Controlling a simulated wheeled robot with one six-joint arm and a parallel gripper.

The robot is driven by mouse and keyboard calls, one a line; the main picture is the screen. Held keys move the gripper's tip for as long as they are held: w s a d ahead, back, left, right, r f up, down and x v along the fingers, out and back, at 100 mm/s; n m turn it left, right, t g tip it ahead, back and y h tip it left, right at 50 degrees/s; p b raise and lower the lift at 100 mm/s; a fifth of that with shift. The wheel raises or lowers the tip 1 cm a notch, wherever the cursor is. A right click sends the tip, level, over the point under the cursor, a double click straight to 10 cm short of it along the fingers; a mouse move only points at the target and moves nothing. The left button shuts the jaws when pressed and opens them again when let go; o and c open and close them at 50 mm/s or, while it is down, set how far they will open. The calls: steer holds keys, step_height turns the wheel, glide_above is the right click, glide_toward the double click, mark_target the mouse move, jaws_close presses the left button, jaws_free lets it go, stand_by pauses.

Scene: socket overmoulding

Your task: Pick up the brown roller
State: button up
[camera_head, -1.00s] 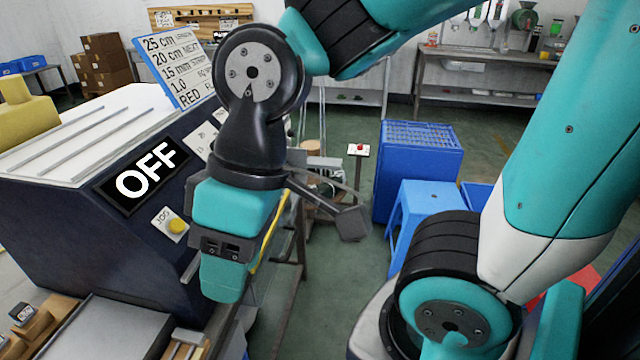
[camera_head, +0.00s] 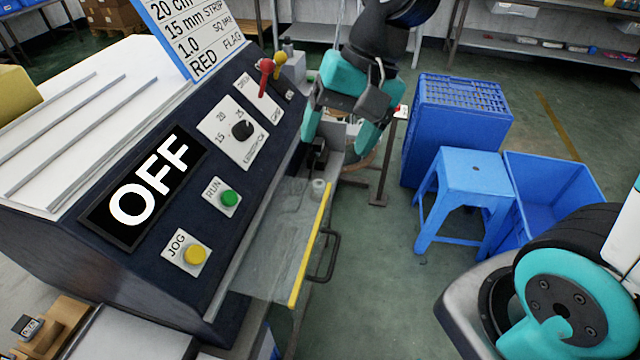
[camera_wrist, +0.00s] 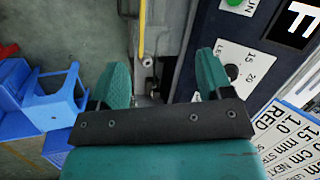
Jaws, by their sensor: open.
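My gripper (camera_head: 338,132) is open and empty, pointing down beyond the right end of the machine's control panel. Its two teal fingers stand wide apart in the wrist view (camera_wrist: 162,68). A small pale grey-brown cylinder (camera_head: 318,186) sits at the far end of the clear guard, just below and in front of the gripper. It also shows between and beyond the fingers in the wrist view (camera_wrist: 147,61). I cannot tell for sure whether it is the brown roller. Dark machine parts (camera_head: 318,155) lie beside it, partly behind the gripper.
The dark machine with its OFF sign (camera_head: 148,178) fills the left. A clear guard with a yellow edge (camera_head: 309,255) and black handle (camera_head: 326,256) juts from its front. A blue stool (camera_head: 470,172) and blue crates (camera_head: 455,125) stand right; the green floor between is clear.

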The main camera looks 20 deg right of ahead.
steer(key=w+d+f+m+p, duration=0.1)
steer(key=w+d+f+m, duration=0.35)
steer(key=w+m, duration=0.3)
steer(key=w+d+f+m+p, duration=0.1)
steer(key=w+d+f+m, duration=0.2)
steer(key=w+d+m, duration=0.4)
steer(key=shift+m, duration=0.45)
steer(key=x, duration=0.4)
steer(key=a+x, duration=0.1)
steer(key=x, duration=0.3)
steer(key=s+a+r+p+x, duration=0.1)
steer(key=x, duration=0.4)
steer(key=shift+a, duration=0.1)
steer(key=shift+p+x, duration=0.75)
steer(key=shift+x, duration=1.95)
steer(key=shift+s+a, duration=0.1)
steer(key=shift+s, duration=0.05)
steer(key=c, duration=1)
steer(key=shift+r, duration=0.15)
